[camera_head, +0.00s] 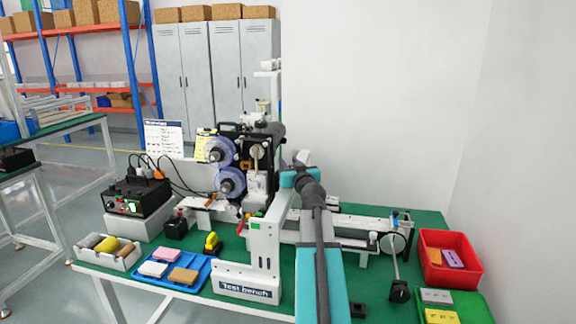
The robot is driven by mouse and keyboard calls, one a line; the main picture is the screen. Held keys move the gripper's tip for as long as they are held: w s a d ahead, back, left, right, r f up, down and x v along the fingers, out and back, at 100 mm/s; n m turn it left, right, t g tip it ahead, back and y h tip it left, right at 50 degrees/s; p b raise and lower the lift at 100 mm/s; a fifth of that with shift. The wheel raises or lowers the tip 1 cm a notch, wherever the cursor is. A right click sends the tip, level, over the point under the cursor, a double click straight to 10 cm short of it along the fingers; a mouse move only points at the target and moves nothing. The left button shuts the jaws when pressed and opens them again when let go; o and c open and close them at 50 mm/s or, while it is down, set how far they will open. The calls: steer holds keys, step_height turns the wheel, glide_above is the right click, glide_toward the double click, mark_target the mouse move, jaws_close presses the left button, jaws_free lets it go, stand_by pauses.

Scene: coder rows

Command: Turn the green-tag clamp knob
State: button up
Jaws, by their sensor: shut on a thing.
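The coder machine (250,150) stands on the test bench, with two purple film reels on its left side. A small green tag (256,225) shows on the upper part of the white bench frame (265,245). I cannot make out the clamp knob itself at this size. My arm reaches up from the bottom edge, and its teal and dark wrist joints end close to the right side of the coder machine. My gripper's fingers are hidden behind the wrist and the machine parts, so what they touch is not visible.
A conveyor (350,230) runs to the right of my arm. A red bin (447,258) and a green tray (445,305) stand at the right edge. A blue tray (170,270), a grey bin (107,250) and a black power unit (137,197) crowd the left side.

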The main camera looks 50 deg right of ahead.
steer(key=shift+s+d, duration=0.1)
stand_by(0.4)
steer(key=o, duration=0.8)
steer(key=shift+c, duration=0.2)
steer(key=b+v, duration=0.8)
steer(key=v, duration=0.3)
steer(key=shift+a, duration=0.2)
steer(key=b+v, duration=0.2)
steer(key=b, duration=0.2)
steer(key=shift+d+f+b, duration=0.1)
steer(key=shift+f+b, duration=0.05)
steer(key=shift+b, duration=0.15)
